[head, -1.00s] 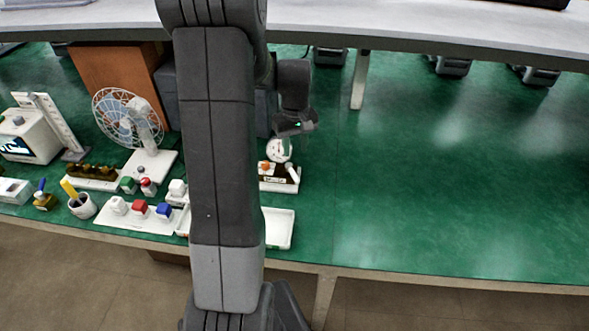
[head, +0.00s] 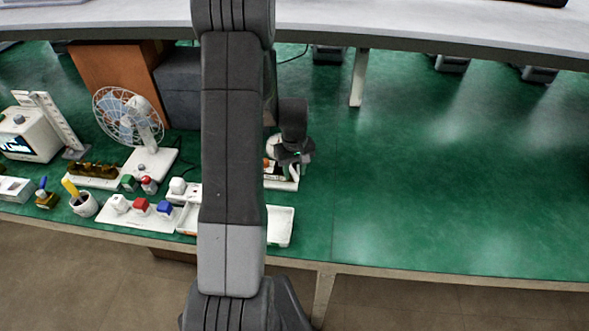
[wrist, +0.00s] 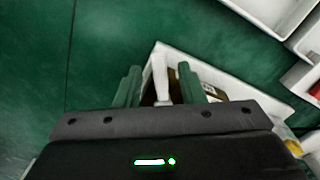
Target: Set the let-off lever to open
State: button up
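The let-off lever (wrist: 159,74) is a white handle on the canister pump unit, seen in the wrist view between my two finger tips. My gripper (wrist: 159,69) is open, with one finger on each side of the lever and a visible gap to each. The unit's white base (wrist: 228,80) spreads behind and to the right of the fingers. In the head view my gripper (head: 293,157) hangs over the unit, whose white base (head: 284,185) shows below it. The gripper hides the lever and most of the gauge there.
A white tray (head: 281,226) lies in front of the unit. To the left are a white board with coloured blocks (head: 120,219), a fan (head: 128,118) and a pen cup (head: 83,204). The green bench on the right is clear.

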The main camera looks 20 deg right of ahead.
grip_shut()
jog(key=shift+a, duration=0.1)
jog(key=m+b, duration=0.1)
jog(key=a+m+b, duration=0.1)
jog(key=m, duration=0.1)
jog(key=shift+w+a+f+m, duration=0.15)
jog(key=shift+a+m, duration=0.05)
jog(key=shift+m, duration=0.1)
jog(key=m+b, duration=0.1)
jog(key=a+m, duration=0.1)
jog(key=shift+w+m+b, duration=0.3)
jog(key=shift+m+b, duration=0.1)
jog(key=m, duration=0.1)
jog(key=w+a+m+b, duration=0.1)
jog(key=m, duration=0.1)
jog(key=shift+a, duration=0.1)
jog(key=shift+w+a+m+b, duration=0.15)
jog(key=shift+w+m+b, duration=0.05)
jog(key=shift+m, duration=0.5)
jog(key=shift+w+a+m+b, duration=0.15)
jog(key=shift+w+m, duration=0.05)
jog(key=shift+m, duration=0.5)
jog(key=shift+o, duration=0.5)
grip_release()
